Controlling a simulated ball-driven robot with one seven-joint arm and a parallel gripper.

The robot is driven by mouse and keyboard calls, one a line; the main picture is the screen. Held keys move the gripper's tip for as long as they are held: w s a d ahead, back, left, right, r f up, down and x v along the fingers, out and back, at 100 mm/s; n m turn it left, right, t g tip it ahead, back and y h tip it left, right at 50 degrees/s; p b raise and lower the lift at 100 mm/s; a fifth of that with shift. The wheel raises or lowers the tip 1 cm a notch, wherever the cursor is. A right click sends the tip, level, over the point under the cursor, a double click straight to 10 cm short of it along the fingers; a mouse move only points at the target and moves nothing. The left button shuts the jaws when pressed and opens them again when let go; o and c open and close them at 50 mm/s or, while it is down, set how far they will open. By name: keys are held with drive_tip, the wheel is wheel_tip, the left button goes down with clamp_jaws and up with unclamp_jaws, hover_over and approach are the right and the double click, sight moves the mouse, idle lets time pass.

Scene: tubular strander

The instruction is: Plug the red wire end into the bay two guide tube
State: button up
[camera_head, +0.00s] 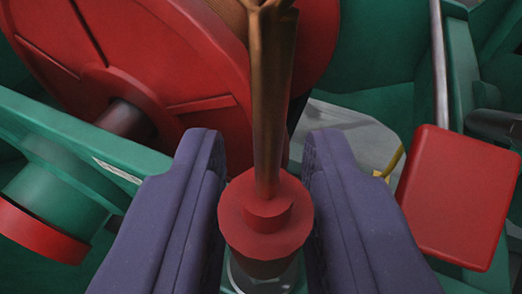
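The red wire end (265,222) stands between the two purple fingers of my gripper (265,145). It is a round red collar with a smaller red step, and a copper-brown rod (270,110) runs from it to the top edge, where it splits. The collar's sides meet the finger edges in the picture. Whether the fingers press on it I cannot tell. Below the collar are a darker body and a pale grey ring (265,282), partly hidden; I cannot tell whether they are joined. No bay two guide tube can be made out for certain.
A large red reel (165,60) on a dark shaft fills the upper left. A green frame beam (85,135) runs at left. A red block (458,198) on a grey rod stands close at right. Grey floor and a yellow piece (390,165) show behind the right finger.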

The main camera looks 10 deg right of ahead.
drive_tip(key=shift+w+d+f, duration=0.1)
drive_tip(key=shift+w, duration=0.45)
drive_tip(key=shift+c, duration=0.4)
clamp_jaws()
